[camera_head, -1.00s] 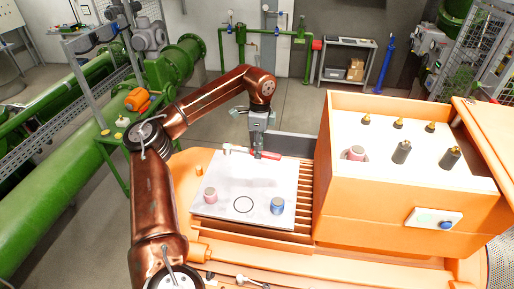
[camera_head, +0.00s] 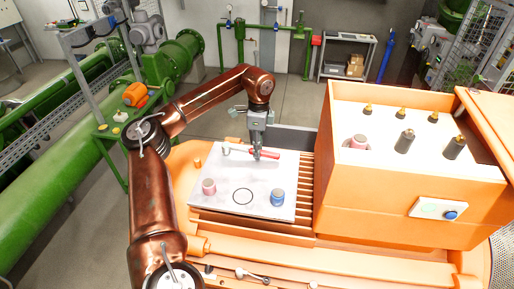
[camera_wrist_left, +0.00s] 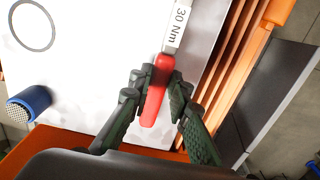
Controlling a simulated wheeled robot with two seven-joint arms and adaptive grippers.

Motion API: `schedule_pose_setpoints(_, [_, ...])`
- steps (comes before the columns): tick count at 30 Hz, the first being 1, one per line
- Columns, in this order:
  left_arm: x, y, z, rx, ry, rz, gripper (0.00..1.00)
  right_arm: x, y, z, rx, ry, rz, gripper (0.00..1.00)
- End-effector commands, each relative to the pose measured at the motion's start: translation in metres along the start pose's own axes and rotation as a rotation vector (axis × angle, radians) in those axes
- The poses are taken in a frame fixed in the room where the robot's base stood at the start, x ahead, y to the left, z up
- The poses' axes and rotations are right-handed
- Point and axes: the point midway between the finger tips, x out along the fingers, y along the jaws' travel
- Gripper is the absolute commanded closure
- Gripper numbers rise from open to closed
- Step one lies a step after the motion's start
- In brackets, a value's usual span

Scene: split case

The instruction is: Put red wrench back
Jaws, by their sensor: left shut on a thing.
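The red wrench (camera_head: 264,154) has a red handle and a pale metal end pointing left in the head view. It lies across the far part of the light grey plate (camera_head: 230,178); whether it touches the plate is unclear. My left gripper (camera_head: 257,154) comes down from above and is shut on the red handle. In the left wrist view, the fingers (camera_wrist_left: 156,88) close around the red handle (camera_wrist_left: 154,98), and a "30 Nm" label (camera_wrist_left: 177,25) shows on the wrench. My right gripper is not in view.
The plate carries a pink-topped cylinder (camera_head: 208,188), a blue cylinder (camera_head: 277,197) and a drawn black circle (camera_head: 242,197). An orange case (camera_head: 400,185) with several dark pegs stands right, beyond orange slats (camera_head: 306,180). Another wrench (camera_head: 252,276) lies in front.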

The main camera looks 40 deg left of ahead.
Motion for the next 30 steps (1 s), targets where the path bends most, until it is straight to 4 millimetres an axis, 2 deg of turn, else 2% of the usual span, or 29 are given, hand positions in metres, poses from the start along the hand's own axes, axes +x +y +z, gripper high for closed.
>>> schedule_pose_setpoints(6, [0.004,0.000,0.000,0.000,0.001,-0.001,1.00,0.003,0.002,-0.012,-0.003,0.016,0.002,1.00])
schedule_pose_setpoints(12, [0.008,0.000,0.000,0.000,0.001,-0.001,1.00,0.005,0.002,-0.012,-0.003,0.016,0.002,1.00])
schedule_pose_setpoints(13, [0.008,0.000,0.000,0.000,0.001,-0.001,0.82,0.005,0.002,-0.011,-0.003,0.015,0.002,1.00])
schedule_pose_setpoints(21, [0.008,0.000,0.000,0.000,0.000,0.000,0.64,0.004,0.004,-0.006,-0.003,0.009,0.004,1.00])
schedule_pose_setpoints(27, [0.008,0.000,0.000,0.000,0.000,0.000,0.63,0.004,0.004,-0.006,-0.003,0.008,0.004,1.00])
schedule_pose_setpoints(30, [0.009,0.000,0.000,0.000,-0.001,0.001,0.57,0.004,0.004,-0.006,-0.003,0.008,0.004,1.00])
